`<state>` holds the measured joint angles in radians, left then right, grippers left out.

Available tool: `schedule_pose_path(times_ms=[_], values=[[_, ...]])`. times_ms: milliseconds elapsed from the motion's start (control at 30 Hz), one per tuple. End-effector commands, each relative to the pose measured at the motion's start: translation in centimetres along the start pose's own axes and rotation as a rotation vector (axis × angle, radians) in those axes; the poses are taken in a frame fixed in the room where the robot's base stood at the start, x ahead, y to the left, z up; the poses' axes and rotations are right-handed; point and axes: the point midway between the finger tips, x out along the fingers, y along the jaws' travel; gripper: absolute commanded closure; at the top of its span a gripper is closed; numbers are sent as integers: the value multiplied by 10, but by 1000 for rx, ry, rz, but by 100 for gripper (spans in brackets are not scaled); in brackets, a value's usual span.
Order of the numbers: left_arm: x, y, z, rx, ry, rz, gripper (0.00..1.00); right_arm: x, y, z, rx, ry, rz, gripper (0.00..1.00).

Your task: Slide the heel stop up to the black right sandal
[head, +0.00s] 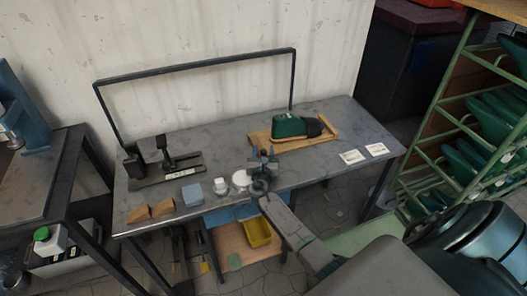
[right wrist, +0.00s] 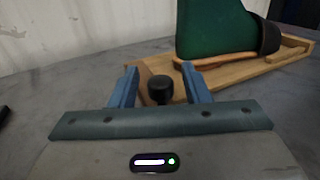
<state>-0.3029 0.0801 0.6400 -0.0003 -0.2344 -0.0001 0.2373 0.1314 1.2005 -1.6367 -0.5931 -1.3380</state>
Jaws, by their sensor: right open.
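A green foot form (head: 289,126) stands on a wooden board (head: 262,139) on the workbench; it also shows in the right wrist view (right wrist: 212,28). The black sandal strap (right wrist: 268,38) wraps its right end, and a tan sole (right wrist: 210,61) lies under it. A black round knob (right wrist: 160,90), seemingly the heel stop's, stands at the board's near left end, left of the form's heel. My right gripper (head: 263,157) is open, its blue fingers (right wrist: 160,74) on either side of the knob with gaps showing. The heel stop's lower part is hidden. My left gripper is out of view.
A black clamp-like tool (head: 168,168) stands at the bench's left. Wooden wedges (head: 150,211), a blue block (head: 193,194) and white pieces (head: 240,178) line the front edge. Two white cards (head: 352,157) lie at right. A green rack (head: 465,140) stands beyond. A black frame rises behind.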

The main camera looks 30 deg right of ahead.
Motion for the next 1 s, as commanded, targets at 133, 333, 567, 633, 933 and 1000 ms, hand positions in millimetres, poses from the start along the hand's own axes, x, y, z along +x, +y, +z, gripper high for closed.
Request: schedule_pose_path(times_ms=[133,333,567,633,933,1000], values=[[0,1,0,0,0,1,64,1,0,0,0,0,0,57],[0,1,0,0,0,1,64,1,0,0,0,0,0,77],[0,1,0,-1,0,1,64,0,0,0,1,0,0,100],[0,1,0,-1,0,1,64,1,-2,0,0,0,0,100],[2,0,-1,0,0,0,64,17,-39,1,-2,-3,-3,100],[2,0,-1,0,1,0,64,17,-40,1,-1,-2,-3,100]])
